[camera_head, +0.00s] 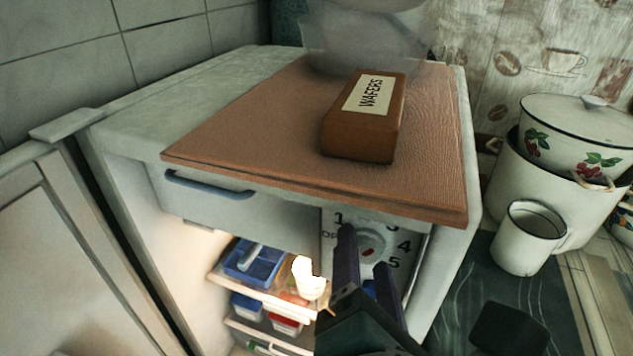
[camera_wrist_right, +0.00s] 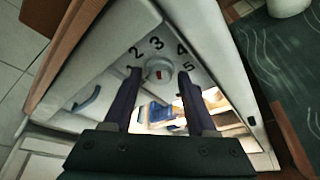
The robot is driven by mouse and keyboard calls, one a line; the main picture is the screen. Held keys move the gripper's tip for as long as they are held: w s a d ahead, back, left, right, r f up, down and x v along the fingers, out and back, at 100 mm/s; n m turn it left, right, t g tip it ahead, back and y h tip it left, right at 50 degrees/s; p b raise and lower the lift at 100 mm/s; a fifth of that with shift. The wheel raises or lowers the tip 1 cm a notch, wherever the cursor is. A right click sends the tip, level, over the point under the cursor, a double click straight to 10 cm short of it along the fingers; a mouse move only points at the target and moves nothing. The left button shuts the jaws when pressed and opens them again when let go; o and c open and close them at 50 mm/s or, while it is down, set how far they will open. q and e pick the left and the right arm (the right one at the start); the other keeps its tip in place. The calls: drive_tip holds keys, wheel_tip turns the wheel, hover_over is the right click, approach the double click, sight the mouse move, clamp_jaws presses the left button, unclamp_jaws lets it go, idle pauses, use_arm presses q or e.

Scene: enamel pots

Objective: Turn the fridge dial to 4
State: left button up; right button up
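The fridge dial (camera_head: 372,239) is a round pale knob with a red mark on a panel inside the open fridge. In the head view, the numbers 1, 4 and 5 show around it. The dial also shows in the right wrist view (camera_wrist_right: 160,66), with 1 to 5 arcing over it. Which number the red mark points to is not clear. My right gripper (camera_head: 364,249) is open, with one dark finger on each side of the dial. In the wrist view, its fingertips (camera_wrist_right: 159,74) flank the knob; contact cannot be told. My left gripper is not in view.
A brown board (camera_head: 270,125) covers the fridge top, with a wafers box (camera_head: 358,143) and a translucent bowl (camera_head: 365,40) on it. Lit shelves (camera_head: 262,292) hold blue and red containers and a white item. White enamel pots (camera_head: 575,130) and a mug (camera_head: 528,238) stand at right.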

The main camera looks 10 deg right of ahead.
clamp_jaws()
idle(0.3)
drive_tip(key=shift+f+m+t+b, duration=0.2)
drive_tip(key=shift+m+t+b, duration=0.15)
drive_tip(key=shift+b, duration=0.5)
drive_tip(key=m+b, duration=0.1)
drive_tip(key=b, duration=0.2)
drive_tip(key=m+t+b, duration=0.1)
drive_tip(key=m+b, duration=0.1)
drive_tip(key=b, duration=0.2)
drive_tip(key=m+t+y+b, duration=0.1)
drive_tip(key=m+b, duration=0.1)
drive_tip(key=b, duration=0.1)
drive_tip(key=shift+s+d+f, duration=0.1)
drive_tip(key=shift+f, duration=0.25)
drive_tip(key=shift+r+m+t+b, duration=0.2)
drive_tip(key=shift+m+t+b, duration=0.25)
drive_tip(key=shift+m+b, duration=0.5)
